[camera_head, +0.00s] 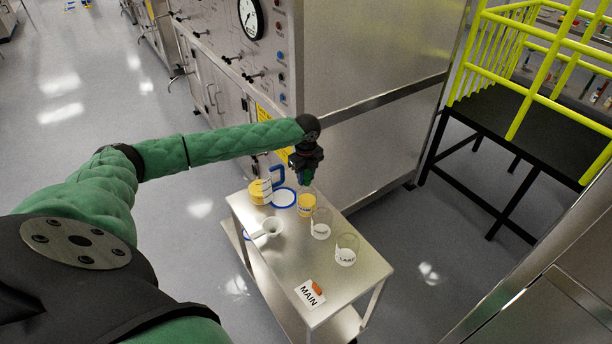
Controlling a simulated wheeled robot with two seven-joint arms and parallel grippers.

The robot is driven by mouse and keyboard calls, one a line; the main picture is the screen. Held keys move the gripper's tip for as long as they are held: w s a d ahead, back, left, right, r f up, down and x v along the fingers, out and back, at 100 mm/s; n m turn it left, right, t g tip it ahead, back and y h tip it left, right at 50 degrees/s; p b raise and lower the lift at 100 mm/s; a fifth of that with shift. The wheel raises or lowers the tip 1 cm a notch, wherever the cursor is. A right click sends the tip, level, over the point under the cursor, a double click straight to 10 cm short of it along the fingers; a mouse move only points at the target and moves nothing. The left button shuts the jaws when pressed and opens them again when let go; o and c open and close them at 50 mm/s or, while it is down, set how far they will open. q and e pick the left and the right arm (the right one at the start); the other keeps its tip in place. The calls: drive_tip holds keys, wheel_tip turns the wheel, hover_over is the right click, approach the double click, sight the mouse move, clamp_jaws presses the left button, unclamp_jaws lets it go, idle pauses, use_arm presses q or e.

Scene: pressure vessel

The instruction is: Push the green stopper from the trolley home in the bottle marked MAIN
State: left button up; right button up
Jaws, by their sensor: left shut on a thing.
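My left gripper (307,174) points down over the far part of the trolley (285,262). It is shut on a small green thing, which looks like the green stopper (308,172) and is mostly hidden by the fingers. Just below it stands a clear container with yellow contents (306,206); I cannot tell whether the stopper touches it. A white card marked MAIN (308,296) lies at the trolley's near end, with a small orange-red piece (317,287) on it. I cannot read MAIN on any container. My right gripper is not in view.
Two clear labelled containers (320,230) (345,252) stand along the trolley's right side. A blue-handled yellow jug (260,191), a blue-rimmed ring (284,197) and a white funnel-like vessel (270,228) are to the left. A steel cabinet (378,120) rises behind; yellow railings (540,85) stand right.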

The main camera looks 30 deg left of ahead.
sight(306, 171)
use_arm(q)
drive_tip(key=shift+p, duration=0.35)
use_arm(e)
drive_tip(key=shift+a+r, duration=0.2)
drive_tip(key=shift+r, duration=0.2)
use_arm(q)
drive_tip(key=shift+f, duration=0.75)
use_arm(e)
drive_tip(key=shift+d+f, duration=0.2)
use_arm(q)
drive_tip(key=o, duration=0.9)
drive_tip(key=shift+c, duration=0.2)
drive_tip(key=shift+o, duration=0.9)
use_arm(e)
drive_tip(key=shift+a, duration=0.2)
